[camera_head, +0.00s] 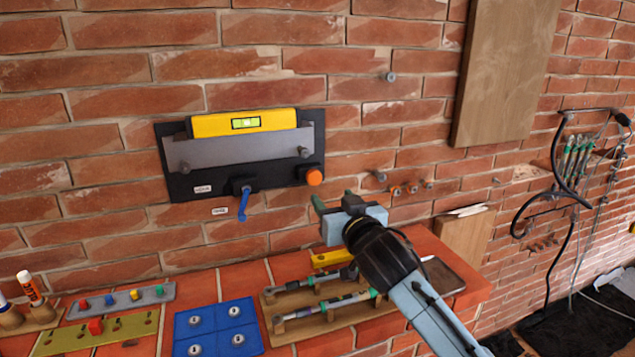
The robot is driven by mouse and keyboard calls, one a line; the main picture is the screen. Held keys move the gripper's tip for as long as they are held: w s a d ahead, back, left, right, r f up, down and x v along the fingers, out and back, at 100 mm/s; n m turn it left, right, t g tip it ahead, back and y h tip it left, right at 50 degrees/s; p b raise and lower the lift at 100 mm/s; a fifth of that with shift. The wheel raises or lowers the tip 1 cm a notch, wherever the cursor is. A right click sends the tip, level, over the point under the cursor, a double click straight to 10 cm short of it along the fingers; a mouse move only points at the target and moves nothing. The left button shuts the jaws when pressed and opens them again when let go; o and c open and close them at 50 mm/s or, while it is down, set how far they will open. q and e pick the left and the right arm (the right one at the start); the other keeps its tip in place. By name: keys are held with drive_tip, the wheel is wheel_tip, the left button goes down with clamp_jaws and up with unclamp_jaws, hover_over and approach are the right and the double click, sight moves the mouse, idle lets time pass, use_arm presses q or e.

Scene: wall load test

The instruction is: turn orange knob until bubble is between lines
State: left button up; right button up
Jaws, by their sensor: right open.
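The orange knob (314,177) sits at the lower right corner of a black panel on the brick wall. A yellow spirit level (217,125) rests on a grey bar (225,153) on that panel. Its green vial (245,123) faces me, but the bubble and lines are too small to place. A blue lever (243,205) hangs below the panel. My right gripper (333,200) is open and empty, just below and right of the knob, seemingly apart from it. My left gripper is not in view.
The brick ledge below holds a wooden rack (325,322) of tools, a blue board (215,328) and colored pegs on strips (120,300). A wooden board (505,70) and hanging cables (575,165) are on the right wall. Wall bolts (410,188) stick out right of my gripper.

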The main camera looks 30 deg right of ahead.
sight(315, 178)
drive_tip(key=x, duration=1)
drive_tip(key=shift+w, duration=0.3)
drive_tip(key=c, duration=1)
drive_tip(key=shift+m+p, duration=0.7)
drive_tip(key=shift+m, duration=0.3)
drive_tip(key=o, duration=1)
drive_tip(key=shift+s, duration=0.15)
